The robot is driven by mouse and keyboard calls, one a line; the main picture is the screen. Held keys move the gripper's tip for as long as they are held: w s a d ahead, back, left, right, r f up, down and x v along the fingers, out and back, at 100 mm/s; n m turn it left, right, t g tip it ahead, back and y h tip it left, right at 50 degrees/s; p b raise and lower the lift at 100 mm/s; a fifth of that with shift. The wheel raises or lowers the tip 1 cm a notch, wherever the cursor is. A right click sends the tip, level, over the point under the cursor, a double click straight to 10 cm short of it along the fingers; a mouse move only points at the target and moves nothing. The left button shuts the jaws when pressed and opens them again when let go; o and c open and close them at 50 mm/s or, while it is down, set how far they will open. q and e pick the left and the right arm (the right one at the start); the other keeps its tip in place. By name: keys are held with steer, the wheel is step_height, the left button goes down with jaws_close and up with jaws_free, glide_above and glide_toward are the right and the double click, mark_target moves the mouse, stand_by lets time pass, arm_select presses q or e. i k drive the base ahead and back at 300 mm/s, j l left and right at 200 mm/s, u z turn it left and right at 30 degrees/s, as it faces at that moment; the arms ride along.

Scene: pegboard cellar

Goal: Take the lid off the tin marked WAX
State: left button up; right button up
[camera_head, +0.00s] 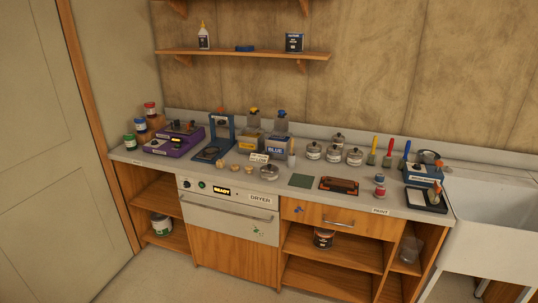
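Several small round tins with knobbed metal lids stand in a group on the counter. They are a left tin (313,151), a middle tin (334,154), a right tin (354,157) and a back tin (338,141). Pale labels show on the front ones, but the lettering is too small to read, so I cannot tell which is marked WAX. A similar metallic round item (268,172) sits apart near the counter's front edge. Neither of my grippers is in view.
The counter (225,172) holds a purple machine (172,141), a blue press (221,133), bottles, brushes and a dark tray (339,185). A dryer (230,208) and paint drawer (343,220) are below. A white sink (490,215) is at right.

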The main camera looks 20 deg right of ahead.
mark_target(267, 170)
steer(key=i+j+z, duration=0.2)
steer(key=i+z, duration=0.25)
steer(key=i+j+z, duration=0.3)
steer(key=z, duration=0.15)
steer(key=i+j+z, duration=0.6)
steer(key=j+z, duration=0.3)
steer(key=j, duration=0.15)
